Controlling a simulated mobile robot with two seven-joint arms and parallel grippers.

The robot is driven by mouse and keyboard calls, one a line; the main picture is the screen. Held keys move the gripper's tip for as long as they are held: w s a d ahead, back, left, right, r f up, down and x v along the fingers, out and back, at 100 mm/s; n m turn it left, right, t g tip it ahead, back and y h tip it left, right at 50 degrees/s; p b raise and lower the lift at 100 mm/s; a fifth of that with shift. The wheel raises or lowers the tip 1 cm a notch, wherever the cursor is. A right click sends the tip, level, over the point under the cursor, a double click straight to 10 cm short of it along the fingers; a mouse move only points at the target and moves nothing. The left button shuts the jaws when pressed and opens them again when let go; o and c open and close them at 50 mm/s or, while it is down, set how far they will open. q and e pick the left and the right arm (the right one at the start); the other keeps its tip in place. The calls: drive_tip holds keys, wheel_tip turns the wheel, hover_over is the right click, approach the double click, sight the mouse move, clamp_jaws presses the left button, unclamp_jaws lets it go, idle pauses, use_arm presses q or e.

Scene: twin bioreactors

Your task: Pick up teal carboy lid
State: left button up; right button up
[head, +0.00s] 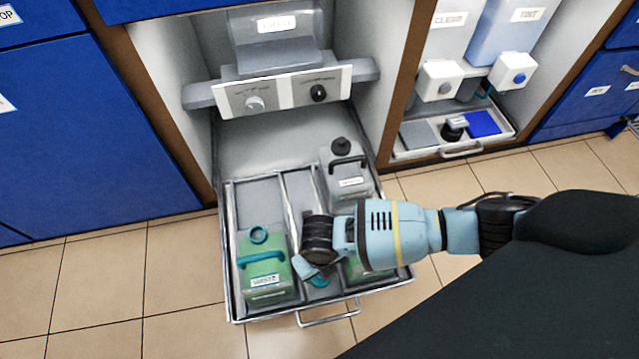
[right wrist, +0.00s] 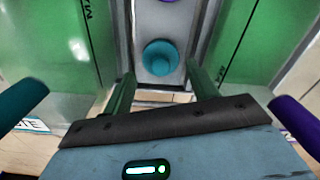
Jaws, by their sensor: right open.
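The teal carboy lid (right wrist: 160,57) is a round cap with a raised knob. It lies on the grey strip between two green carboys in the right wrist view. In the head view a bit of teal (head: 318,281) shows below my right gripper (head: 316,268), which hides most of that spot. My right gripper (right wrist: 160,82) is open above the strip, its two fingers to either side of the lid in the picture; contact cannot be told. The left green carboy (head: 264,272) has a teal handle and a teal neck ring. My left gripper is out of view.
The pulled-out drawer (head: 232,295) has divider walls. The other green carboy (head: 358,273), partly hidden by my arm, has a purple handle (right wrist: 296,125). A purple lid (right wrist: 168,1) lies beyond the teal one. A grey black-capped carboy (head: 345,172) stands at the back right.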

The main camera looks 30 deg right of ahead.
wheel_tip(320, 180, down, 4)
drive_tip(key=shift+b, duration=1.05)
drive_tip(key=shift+r, duration=0.1)
drive_tip(key=c, duration=0.7)
drive_tip(key=shift+r, duration=0.1)
